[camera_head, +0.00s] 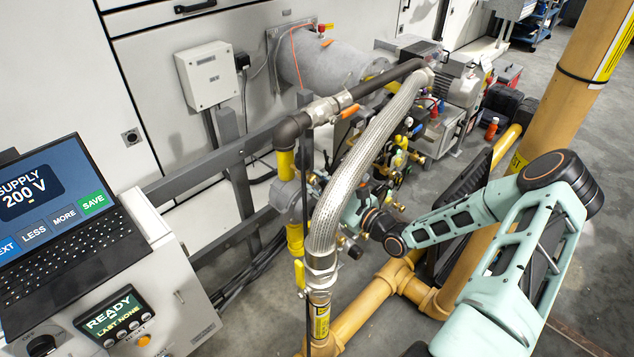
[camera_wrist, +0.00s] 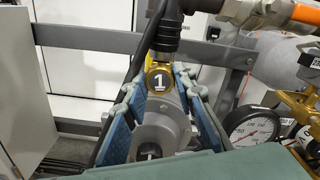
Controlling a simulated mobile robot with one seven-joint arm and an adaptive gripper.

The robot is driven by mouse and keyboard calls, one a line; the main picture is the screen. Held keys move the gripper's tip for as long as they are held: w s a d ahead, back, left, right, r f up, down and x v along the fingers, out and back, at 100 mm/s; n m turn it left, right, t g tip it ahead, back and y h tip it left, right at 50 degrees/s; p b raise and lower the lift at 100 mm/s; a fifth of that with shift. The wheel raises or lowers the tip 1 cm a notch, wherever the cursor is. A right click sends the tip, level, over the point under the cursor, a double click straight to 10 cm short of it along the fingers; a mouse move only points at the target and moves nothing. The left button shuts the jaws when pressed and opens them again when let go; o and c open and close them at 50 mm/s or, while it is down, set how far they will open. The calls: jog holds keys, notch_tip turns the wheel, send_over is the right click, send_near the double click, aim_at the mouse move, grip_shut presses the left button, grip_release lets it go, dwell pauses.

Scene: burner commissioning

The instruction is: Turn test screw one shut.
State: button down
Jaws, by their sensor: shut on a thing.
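Test screw one (camera_wrist: 158,79) is a brass fitting with a white 1 on its face, near the middle of the wrist view. My gripper (camera_wrist: 161,92) has its two blue-padded fingers on either side of it, shut on it. A grey round housing (camera_wrist: 168,122) lies between the fingers, nearer the camera. In the head view my gripper (camera_head: 355,212) reaches in from the right behind the braided hose. The hose hides the fingertips and the screw there.
The braided metal hose (camera_head: 345,170) arches close to my gripper. A pressure gauge (camera_wrist: 252,127) and brass fittings sit to the right in the wrist view. Yellow pipe (camera_head: 365,308) runs below. A laptop (camera_head: 65,215) stands on a console at left.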

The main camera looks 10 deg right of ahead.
jog(key=shift+m, duration=0.6)
jog(key=c, duration=1.6)
grip_release()
jog(key=shift+s, duration=0.1)
jog(key=v, duration=1.2)
jog(key=shift+f, duration=0.1)
